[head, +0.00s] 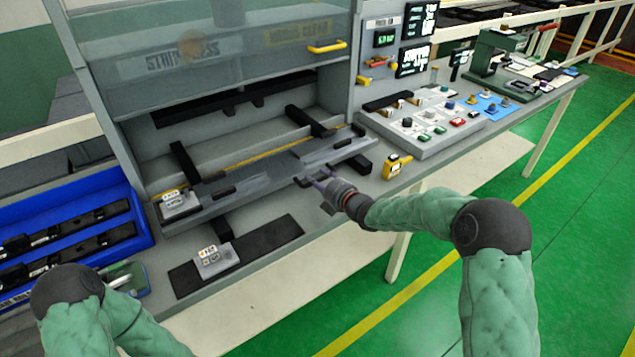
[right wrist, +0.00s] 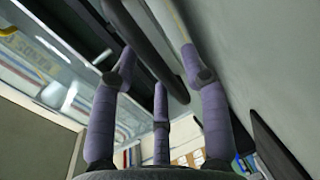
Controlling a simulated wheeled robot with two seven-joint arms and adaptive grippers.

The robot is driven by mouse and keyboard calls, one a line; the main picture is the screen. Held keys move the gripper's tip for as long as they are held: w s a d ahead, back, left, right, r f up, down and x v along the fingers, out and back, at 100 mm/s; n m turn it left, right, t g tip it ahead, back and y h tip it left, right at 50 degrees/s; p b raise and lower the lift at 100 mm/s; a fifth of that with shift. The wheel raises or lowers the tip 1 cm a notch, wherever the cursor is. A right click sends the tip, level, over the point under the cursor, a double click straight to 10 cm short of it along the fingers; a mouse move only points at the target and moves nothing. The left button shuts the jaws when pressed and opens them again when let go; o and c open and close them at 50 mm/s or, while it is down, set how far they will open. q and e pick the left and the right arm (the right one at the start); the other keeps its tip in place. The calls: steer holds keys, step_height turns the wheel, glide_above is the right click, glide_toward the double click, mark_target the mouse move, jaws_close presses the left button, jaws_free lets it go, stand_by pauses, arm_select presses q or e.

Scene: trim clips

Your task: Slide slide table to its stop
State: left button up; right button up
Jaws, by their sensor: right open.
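The slide table (head: 262,183) is a long grey plate at the front of the machine's opening, with short dark pieces on top and a yellow strip behind it. My right gripper (head: 308,181) is at its front edge, right of the middle. In the right wrist view, my right gripper's (right wrist: 158,72) purple fingers are spread apart, with a dark bar (right wrist: 148,38) running between or just beyond them. I cannot tell whether they touch it. My left arm shows at the lower left in the head view, but its gripper is not visible.
A raised clear guard with a yellow handle (head: 327,47) is above the opening. A dark mat (head: 276,237) with a small white labelled block (head: 214,261) lies in front. A blue bin (head: 140,224) stands left. A yellow device (head: 396,166) and button panel (head: 437,138) are right.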

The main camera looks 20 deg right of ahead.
arm_select(q)
steer(key=shift+f, duration=0.15)
arm_select(e)
steer(key=shift+w+a+f, duration=0.1)
steer(key=shift+w+a, duration=0.1)
steer(key=shift+w, duration=0.25)
jaws_close()
steer(key=shift+w, duration=0.1)
